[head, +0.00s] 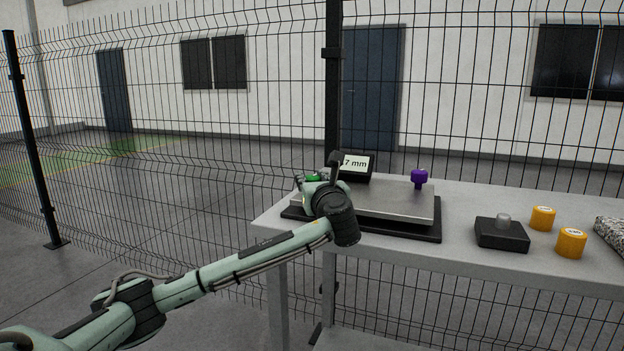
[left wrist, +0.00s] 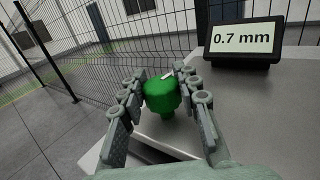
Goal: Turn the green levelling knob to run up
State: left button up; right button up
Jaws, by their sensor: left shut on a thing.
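The green levelling knob (left wrist: 161,97) stands upright at the corner of a metal plate, with a white mark on its top. My left gripper (left wrist: 162,92) has its fingers on both sides of the knob and is shut on it. In the head view a bit of the green knob (head: 312,178) shows behind my left gripper (head: 308,184). The display (left wrist: 241,39) reads 0.7 mm in the left wrist view. In the head view the display (head: 357,164) is partly hidden by my arm. My right gripper is in neither view.
The levelling plate (head: 395,202) sits on a dark base on the grey table (head: 470,193), with a purple knob (head: 419,178) at its far right. A black block (head: 502,234) with a grey knob and two orange cylinders (head: 543,217) stand to the right. A wire fence runs behind.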

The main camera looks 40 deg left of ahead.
pick_arm(q)
jog(key=shift+n+g+y, duration=1)
jog(key=shift+n+g, duration=0.1)
jog(key=shift+g, duration=0.2)
jog(key=o, duration=1.2)
jog(key=v, duration=1.2)
jog(key=shift+w+d, duration=0.15)
